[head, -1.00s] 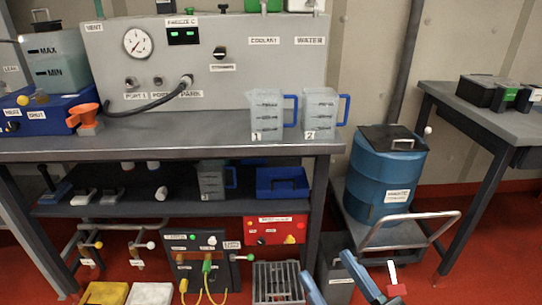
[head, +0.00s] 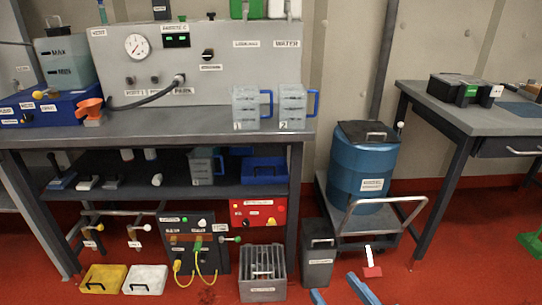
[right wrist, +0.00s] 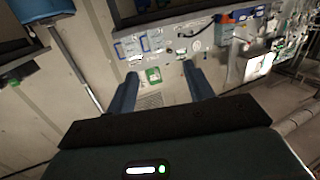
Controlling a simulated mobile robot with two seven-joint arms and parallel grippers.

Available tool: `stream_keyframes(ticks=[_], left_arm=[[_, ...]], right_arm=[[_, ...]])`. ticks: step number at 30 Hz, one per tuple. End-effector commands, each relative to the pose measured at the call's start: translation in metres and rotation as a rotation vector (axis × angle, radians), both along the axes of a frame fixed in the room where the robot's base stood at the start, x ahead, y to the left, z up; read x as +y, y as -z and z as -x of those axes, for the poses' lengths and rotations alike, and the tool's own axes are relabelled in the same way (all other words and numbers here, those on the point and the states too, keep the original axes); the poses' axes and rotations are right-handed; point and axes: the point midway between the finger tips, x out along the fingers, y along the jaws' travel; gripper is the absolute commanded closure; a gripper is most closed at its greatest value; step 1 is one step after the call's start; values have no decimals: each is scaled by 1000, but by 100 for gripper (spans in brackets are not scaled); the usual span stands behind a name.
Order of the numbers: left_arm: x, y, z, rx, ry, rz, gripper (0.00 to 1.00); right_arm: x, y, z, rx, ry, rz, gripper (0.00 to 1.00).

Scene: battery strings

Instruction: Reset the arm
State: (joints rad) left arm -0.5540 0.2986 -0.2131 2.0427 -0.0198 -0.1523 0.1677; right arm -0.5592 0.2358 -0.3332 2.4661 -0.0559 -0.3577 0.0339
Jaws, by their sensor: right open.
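My right gripper (head: 333,285) shows at the bottom edge of the head view, only its two blue fingers in the picture. In the right wrist view the same gripper (right wrist: 160,72) has its fingers well apart with nothing between them. It is open and empty, in front of the workbench and trolley, touching nothing that I can see. My left gripper is not in view.
A grey workbench (head: 205,130) carries a panel and two jugs. A blue drum (head: 362,168) stands on a trolley (head: 345,228). A dark bin (head: 318,262) and a grated box (head: 262,290) stand on the red floor. A side table (head: 470,120) is at right.

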Motion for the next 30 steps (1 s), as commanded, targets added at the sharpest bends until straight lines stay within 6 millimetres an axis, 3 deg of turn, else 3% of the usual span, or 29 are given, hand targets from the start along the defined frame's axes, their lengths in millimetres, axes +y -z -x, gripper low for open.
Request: stream_keyframes(ticks=[6,12,24,28,30], left_arm=[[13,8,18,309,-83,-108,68],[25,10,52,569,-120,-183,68],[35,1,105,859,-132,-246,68],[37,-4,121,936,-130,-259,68],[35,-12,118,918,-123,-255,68]], right_arm=[[-37,73,9,389,102,141,48],[-66,121,39,704,168,232,48],[-96,156,91,1057,224,311,48],[-102,162,108,1152,235,328,48],[-100,155,104,1133,228,323,48]])
